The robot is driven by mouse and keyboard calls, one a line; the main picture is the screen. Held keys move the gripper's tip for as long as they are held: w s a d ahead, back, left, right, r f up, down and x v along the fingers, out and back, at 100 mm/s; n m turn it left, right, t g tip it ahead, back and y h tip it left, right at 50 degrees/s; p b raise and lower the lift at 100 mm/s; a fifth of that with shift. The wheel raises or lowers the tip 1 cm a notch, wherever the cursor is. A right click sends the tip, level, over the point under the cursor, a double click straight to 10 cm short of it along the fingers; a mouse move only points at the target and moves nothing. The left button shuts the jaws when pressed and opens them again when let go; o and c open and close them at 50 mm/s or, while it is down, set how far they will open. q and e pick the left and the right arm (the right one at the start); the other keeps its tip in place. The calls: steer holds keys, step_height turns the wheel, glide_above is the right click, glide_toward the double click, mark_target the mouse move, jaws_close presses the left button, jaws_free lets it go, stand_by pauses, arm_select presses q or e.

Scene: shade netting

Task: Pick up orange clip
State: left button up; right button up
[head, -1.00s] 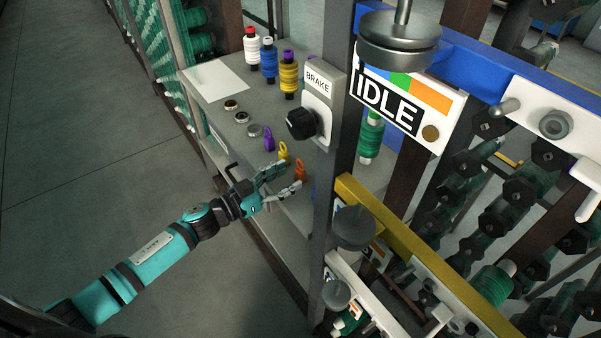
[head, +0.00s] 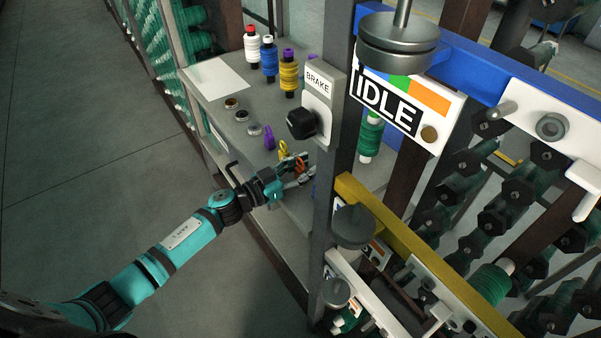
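The orange clip (head: 300,162) is on the grey shelf, behind the post with the brake switch. It is partly hidden by my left gripper's fingers. My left gripper (head: 300,170) reaches in from the left, with its fingers apart and the clip between or just behind them. I cannot tell whether they touch it. A yellow clip (head: 283,150) stands just left of the orange one, and a purple clip (head: 268,138) stands further left. My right gripper is not in view.
A metal post with a BRAKE switch (head: 302,124) rises close to the right of my gripper. Open floor lies left.

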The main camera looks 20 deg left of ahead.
arm_select(q)
jaws_close()
steer(key=shift+r, duration=0.15)
stand_by(0.4)
